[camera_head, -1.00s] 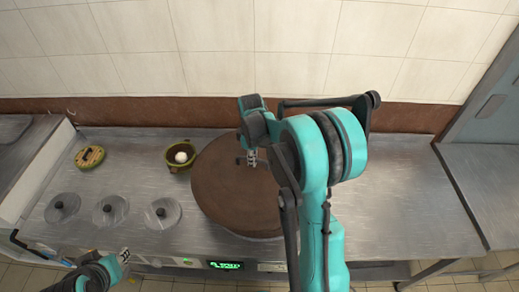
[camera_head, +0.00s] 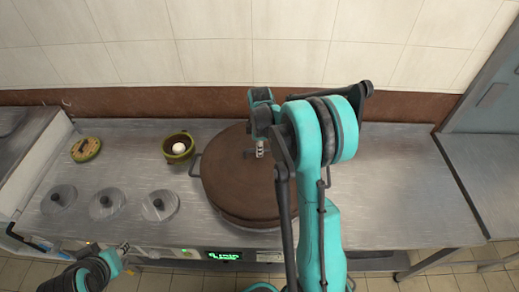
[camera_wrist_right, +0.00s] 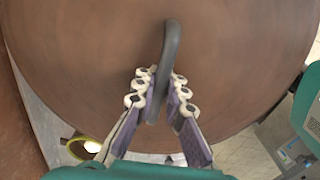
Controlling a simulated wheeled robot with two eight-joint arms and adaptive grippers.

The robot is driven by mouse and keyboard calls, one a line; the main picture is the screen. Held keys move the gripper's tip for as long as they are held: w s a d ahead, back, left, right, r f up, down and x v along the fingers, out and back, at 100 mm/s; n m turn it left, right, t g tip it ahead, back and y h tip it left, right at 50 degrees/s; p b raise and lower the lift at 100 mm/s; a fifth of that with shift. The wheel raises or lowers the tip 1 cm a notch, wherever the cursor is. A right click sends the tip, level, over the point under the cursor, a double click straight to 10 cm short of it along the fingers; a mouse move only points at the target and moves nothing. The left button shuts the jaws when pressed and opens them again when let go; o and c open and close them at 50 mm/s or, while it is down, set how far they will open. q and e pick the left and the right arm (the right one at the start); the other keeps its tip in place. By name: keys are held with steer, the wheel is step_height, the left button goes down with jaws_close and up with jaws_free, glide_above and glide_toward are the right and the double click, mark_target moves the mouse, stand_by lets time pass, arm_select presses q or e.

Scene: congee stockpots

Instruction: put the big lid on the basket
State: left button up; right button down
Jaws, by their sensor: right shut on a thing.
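The big lid (camera_head: 228,178) is a wide brown disc with a dark arched handle (camera_wrist_right: 170,50) on top. My right gripper (camera_head: 260,152) is over the lid's middle, shut on that handle; its two fingers (camera_wrist_right: 161,76) flank the handle in the right wrist view. The lid covers most of what lies under it. A dark side handle (camera_head: 193,166) sticks out at the lid's left edge, apparently from the vessel beneath, likely the basket. I cannot tell whether the lid touches it. My left gripper (camera_head: 123,247) is low at the counter's front edge, too small to read.
A green bowl (camera_head: 167,157) with a white ball stands left of the lid. A round wooden-looking piece (camera_head: 86,149) and several small grey lids (camera_head: 152,207) lie further left on the steel counter (camera_head: 405,200). The counter's right part is clear.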

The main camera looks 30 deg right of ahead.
steer(key=shift+f, duration=0.6)
steer(key=shift+f+b, duration=0.55)
steer(key=shift+b, duration=0.2)
stand_by(1.1)
steer(key=c, duration=1.9)
jaws_free()
steer(key=shift+o, duration=0.2)
steer(key=shift+r, duration=0.1)
steer(key=shift+r+p, duration=3.8)
steer(key=shift+r, duration=1.7)
